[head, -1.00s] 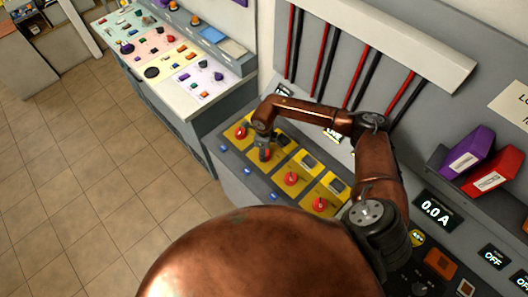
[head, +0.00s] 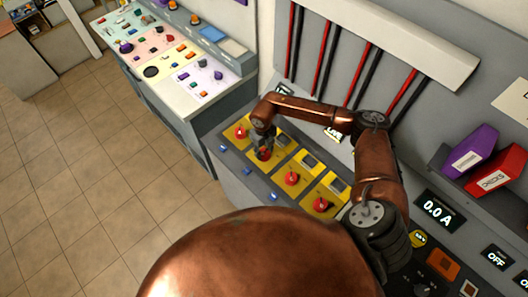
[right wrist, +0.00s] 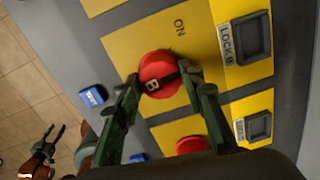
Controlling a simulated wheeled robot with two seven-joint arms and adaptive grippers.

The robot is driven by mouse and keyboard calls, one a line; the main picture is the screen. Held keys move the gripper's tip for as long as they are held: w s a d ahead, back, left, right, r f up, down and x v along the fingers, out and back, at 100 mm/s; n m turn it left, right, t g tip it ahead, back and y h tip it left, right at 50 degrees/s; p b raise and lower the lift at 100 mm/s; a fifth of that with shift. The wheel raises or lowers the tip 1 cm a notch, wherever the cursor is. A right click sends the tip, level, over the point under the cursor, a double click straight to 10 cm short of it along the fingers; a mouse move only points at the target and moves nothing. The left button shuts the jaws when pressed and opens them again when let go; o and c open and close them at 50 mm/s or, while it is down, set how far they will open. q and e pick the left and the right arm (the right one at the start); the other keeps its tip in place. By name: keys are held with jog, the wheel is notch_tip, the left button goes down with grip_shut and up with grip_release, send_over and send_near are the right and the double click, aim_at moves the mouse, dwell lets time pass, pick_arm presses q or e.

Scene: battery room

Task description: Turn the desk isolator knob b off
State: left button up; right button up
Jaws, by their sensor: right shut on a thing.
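Knob b is a round red knob with a "B" and a dark bar across it, on a yellow plate marked "ON" (right wrist: 180,28). It shows in the right wrist view (right wrist: 157,68) and the head view (head: 265,154). My right gripper (right wrist: 160,88) has one finger on each side of the knob and is shut on it; in the head view the gripper (head: 263,142) reaches down from above. I cannot tell which end of the bar is the pointer. My left gripper (right wrist: 54,133) shows small at lower left in the right wrist view, fingers apart and empty.
Similar red knobs on yellow plates sit close by: one (head: 240,132) to the left, two (head: 291,179) (head: 320,204) to the right. A "LOCK B" box (right wrist: 245,40) stands beside knob b. A blue tag (right wrist: 93,96) lies on the desk's front edge. Open floor (head: 90,190) lies left.

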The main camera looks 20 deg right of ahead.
aim_at(263, 152)
jog(key=m, duration=0.5)
jog(key=shift+m, duration=0.3)
jog(key=shift+w+m+p, duration=0.1)
jog(key=shift+m+p, duration=0.25)
jog(key=shift+m, duration=1.85)
jog(key=o, duration=1.2)
jog(key=shift+c, duration=0.2)
notch_tip(263, 152, up, 12)
jog(key=shift+a, duration=0.15)
jog(key=shift+a, duration=0.1)
